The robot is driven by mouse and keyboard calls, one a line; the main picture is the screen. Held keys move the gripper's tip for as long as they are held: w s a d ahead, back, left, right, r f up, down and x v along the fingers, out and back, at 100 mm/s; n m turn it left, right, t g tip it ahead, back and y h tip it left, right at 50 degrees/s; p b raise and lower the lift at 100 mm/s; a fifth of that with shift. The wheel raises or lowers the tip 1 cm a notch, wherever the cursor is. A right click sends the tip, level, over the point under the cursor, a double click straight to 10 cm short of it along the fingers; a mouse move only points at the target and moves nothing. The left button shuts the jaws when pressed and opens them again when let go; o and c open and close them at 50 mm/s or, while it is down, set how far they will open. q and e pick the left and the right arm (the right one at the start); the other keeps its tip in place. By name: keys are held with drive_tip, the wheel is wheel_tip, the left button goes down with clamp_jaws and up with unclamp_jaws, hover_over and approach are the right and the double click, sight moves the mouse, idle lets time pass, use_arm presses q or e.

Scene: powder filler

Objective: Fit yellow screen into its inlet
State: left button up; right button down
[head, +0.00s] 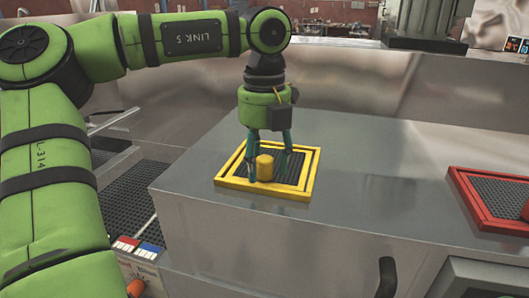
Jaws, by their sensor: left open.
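The yellow screen (303,167), a dark mesh in a yellow frame with a short yellow knob (265,167), lies on the flat metal top. An outer yellow border (316,160), seemingly the inlet's rim, surrounds the screen. The screen looks level and inside this border, but I cannot tell whether it is fully seated. My left gripper (269,178) points down over the screen, open, with its fingers on either side of the knob. I cannot tell whether they touch it. My right gripper is not in view.
A red-framed screen (480,212) lies at the right on the same metal top (385,190). A black handle (387,277) is on the front face. The top between the two screens is clear.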

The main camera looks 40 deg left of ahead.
use_arm(q)
drive_tip(key=shift+r+p, duration=0.3)
drive_tip(key=shift+r, duration=0.05)
wheel_tip(320, 180, up, 4)
drive_tip(key=shift+r+b, duration=0.1)
drive_tip(key=shift+b, duration=1.05)
wheel_tip(320, 180, up, 8)
drive_tip(key=shift+f+b, duration=0.2)
drive_tip(key=shift+b, duration=0.1)
